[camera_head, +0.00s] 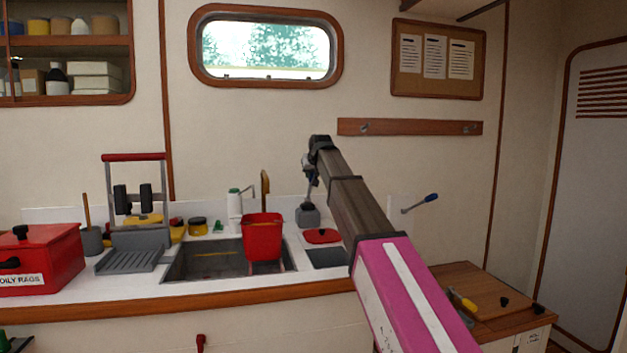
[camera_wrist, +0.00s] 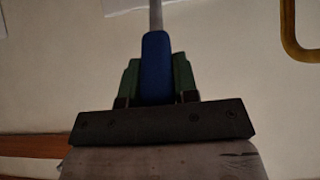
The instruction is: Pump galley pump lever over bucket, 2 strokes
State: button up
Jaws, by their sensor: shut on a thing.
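My gripper (camera_wrist: 155,85) is shut on a blue handle (camera_wrist: 155,62), with a green finger on each side. A grey metal lever shaft (camera_wrist: 155,14) runs on from the handle. In the head view my arm reaches to a grey pump body (camera_head: 308,216) on the counter, right of the bucket. The fingers and held handle are hard to make out there. The bucket's inside and any water cannot be seen.
The sink (camera_head: 205,262) lies around and left of the bucket. A dish rack (camera_head: 135,262) and red rag box (camera_head: 50,258) are left. A wooden rail (camera_head: 410,127) crosses the wall above.

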jog(key=shift+w+a+r+g, duration=0.2)
jog(key=shift+w+r+g, duration=0.2)
jog(key=shift+w, duration=0.2)
jog(key=shift+f, duration=0.1)
jog(key=o, duration=0.9)
jog(key=v, duration=1)
jog(key=shift+s+r, duration=0.3)
